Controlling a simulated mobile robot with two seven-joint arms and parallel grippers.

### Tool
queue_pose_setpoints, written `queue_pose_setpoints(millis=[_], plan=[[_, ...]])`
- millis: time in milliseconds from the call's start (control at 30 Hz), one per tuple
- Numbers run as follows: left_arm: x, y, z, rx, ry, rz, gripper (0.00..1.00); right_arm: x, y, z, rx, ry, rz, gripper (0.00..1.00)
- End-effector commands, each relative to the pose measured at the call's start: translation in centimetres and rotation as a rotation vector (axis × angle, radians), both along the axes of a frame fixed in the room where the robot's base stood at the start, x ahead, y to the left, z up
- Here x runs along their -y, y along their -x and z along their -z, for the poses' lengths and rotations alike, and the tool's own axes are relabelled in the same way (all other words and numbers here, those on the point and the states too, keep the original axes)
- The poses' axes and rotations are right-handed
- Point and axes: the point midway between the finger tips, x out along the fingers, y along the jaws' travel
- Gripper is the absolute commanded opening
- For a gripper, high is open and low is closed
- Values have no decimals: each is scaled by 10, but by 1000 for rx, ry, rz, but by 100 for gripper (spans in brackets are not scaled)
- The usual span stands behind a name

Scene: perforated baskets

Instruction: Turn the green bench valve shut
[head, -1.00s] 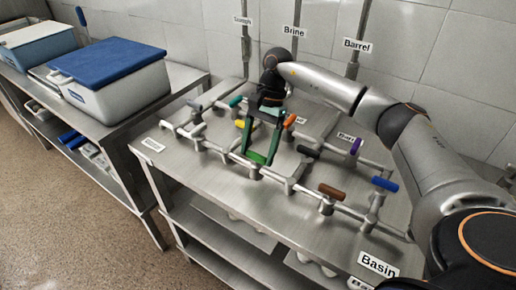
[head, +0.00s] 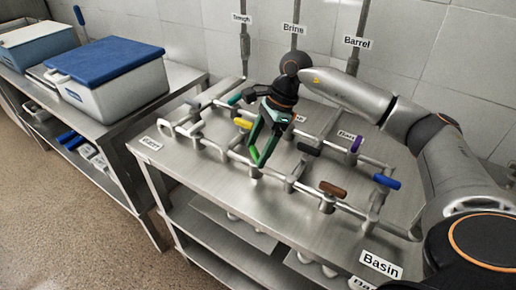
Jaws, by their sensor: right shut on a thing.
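The green valve handle (head: 258,157) sits on the front pipe of the bench, near the middle of the head view. My right gripper (head: 259,154) reaches down over it from the back right, with its fingertips closed about the handle. The fingers hide part of the handle and its stem. My left gripper is not in view.
The steel bench (head: 185,170) carries pipes with other handles close by: yellow (head: 243,124), teal (head: 234,99), black (head: 308,149), brown (head: 332,189), purple (head: 356,144) and blue (head: 386,181). A blue-lidded white box (head: 115,88) stands on the left table.

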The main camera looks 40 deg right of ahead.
Motion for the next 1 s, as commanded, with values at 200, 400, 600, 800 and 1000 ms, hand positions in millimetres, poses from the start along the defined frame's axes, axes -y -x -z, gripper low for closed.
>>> queue_pose_setpoints(millis=[200,400,600,800,1000], plan=[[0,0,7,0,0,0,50,0,2,1,2,1,206,24],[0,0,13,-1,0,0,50,-1,2,1,4,1,395,24],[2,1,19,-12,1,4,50,-2,3,1,4,1,578,24],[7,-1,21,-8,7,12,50,-3,3,1,4,0,732,24],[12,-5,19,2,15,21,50,-3,4,0,2,-1,846,24]])
